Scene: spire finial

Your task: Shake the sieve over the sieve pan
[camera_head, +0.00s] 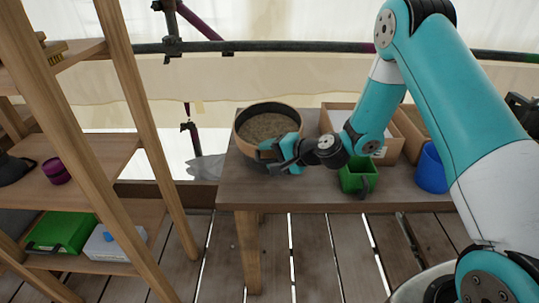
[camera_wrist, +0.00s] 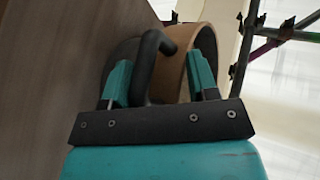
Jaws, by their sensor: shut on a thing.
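The sieve, a round wooden-rimmed vessel (camera_head: 296,118) with grainy grey-brown material inside, is at the left end of the table. Its wooden side (camera_wrist: 204,48) also shows in the wrist view. A dark round body, apparently the sieve pan (camera_wrist: 119,60), lies between the wooden ring and the table top; whether the two touch is unclear. My gripper (camera_head: 281,152) is at the near side of the sieve. In the wrist view its fingers (camera_wrist: 160,76) are shut around a black curved handle (camera_wrist: 148,68) that reaches up to the wooden ring. The pan is mostly hidden in the head view.
A wooden shelf (camera_head: 85,165) stands at the left. A scaffold rail (camera_head: 280,47) runs behind the table.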

